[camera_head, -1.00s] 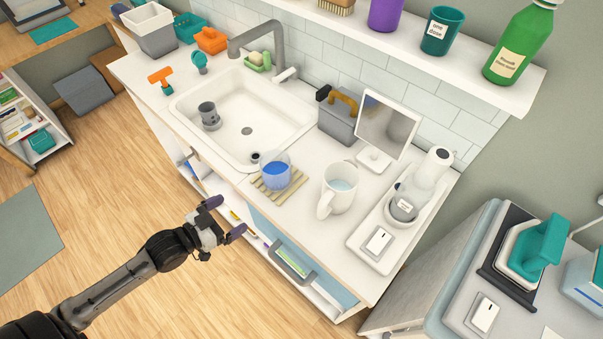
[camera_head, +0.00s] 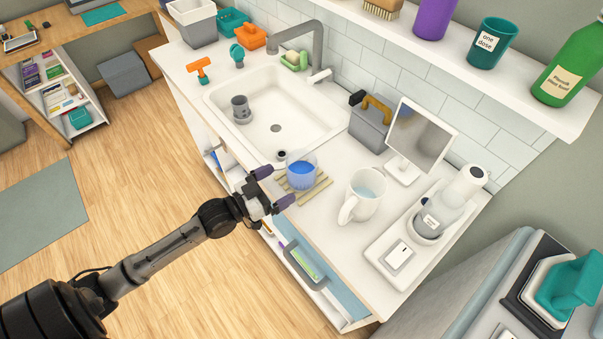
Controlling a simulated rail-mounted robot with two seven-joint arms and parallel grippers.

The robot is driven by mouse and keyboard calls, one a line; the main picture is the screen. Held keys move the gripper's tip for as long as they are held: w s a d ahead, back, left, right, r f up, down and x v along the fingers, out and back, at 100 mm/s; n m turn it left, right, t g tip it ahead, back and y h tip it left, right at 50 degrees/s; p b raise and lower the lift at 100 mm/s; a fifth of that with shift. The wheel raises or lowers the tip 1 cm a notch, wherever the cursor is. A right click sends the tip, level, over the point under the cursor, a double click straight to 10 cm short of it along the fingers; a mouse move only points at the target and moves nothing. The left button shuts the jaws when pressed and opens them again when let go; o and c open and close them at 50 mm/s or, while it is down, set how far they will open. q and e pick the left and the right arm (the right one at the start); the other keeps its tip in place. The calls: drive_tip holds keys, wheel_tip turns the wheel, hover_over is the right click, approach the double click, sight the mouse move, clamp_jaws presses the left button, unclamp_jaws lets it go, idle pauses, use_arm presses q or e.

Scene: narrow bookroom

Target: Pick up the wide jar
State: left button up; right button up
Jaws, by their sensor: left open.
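The wide jar (camera_head: 301,172) appears to be the clear, round vessel with blue liquid in it. It stands upright on a slatted wooden mat (camera_head: 318,188) at the counter's front edge, right of the sink. My left gripper (camera_head: 273,188) is open and empty, its two dark purple-tipped fingers pointing toward the jar from the front left. The fingertips are close to the jar's near side; whether they touch it or reach around it I cannot tell. My right gripper is not in view.
A white pitcher (camera_head: 361,195) stands close to the right of the jar. The sink (camera_head: 270,100) lies behind and left. A grey caddy (camera_head: 369,128), a mirror-like panel (camera_head: 420,137) and a white tray (camera_head: 385,263) with a bottle (camera_head: 444,208) are farther right.

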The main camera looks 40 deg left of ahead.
sight(288, 178)
use_arm(q)
drive_tip(key=shift+b+x, duration=0.65)
drive_tip(key=shift+x, duration=2.1)
drive_tip(key=c, duration=1)
